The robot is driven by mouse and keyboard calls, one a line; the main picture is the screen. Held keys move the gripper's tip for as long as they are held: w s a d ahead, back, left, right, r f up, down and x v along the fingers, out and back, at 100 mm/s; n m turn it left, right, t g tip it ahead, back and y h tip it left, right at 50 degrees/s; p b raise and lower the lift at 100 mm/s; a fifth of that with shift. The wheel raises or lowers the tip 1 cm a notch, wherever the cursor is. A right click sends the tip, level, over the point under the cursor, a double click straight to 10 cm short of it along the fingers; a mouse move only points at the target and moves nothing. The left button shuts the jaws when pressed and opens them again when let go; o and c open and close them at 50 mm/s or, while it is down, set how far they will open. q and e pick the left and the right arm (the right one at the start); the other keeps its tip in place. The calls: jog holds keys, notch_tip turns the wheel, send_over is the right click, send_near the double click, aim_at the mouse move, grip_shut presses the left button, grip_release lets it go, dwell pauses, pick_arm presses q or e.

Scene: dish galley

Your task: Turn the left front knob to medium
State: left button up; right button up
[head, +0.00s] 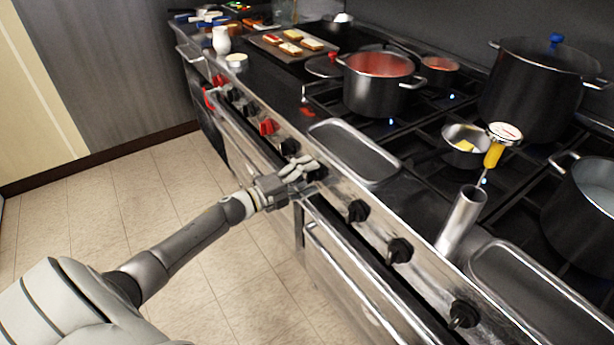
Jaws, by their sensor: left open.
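The stove (330,205) runs diagonally across the head view, with a row of knobs along its steel front panel. My left gripper (308,166) is open at the panel, its fingers pointing at the middle of the row. A black knob (289,147) shows just beyond the fingers. Nearer black knobs (358,210) and (399,250) are clear of the gripper. I cannot tell which one is the left front knob. My right gripper is not in view.
A red-filled pot (378,82), a large lidded pot (540,85) and a small pan (465,146) stand on the burners. A yellow-handled thermometer (495,150) rises near a steel cylinder (461,220). Oven handles (345,280) jut out below the knobs. The tiled floor is clear.

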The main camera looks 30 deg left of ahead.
pick_arm(q)
jog(key=c, duration=1.1)
